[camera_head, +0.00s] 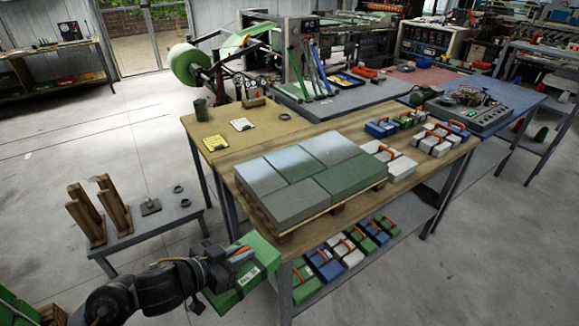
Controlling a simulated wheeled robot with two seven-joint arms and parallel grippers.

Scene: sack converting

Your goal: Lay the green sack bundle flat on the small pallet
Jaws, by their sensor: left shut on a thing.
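A green sack bundle (262,258) with a pale label is at the lower middle, in front of the workbench's near left corner. My left gripper (243,254) is shut on it and holds it tilted, beside the bench and below the pallet's level. The small wooden pallet (376,188) is on the bench. Several flat grey-green bundles (300,160) lie on it side by side and cover most of its top. My right gripper is not in view.
Several white, blue and green boxes with orange handles (433,141) stand right of the pallet. More boxes (322,262) fill the lower shelf. A low table (155,226) with wooden blocks stands left.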

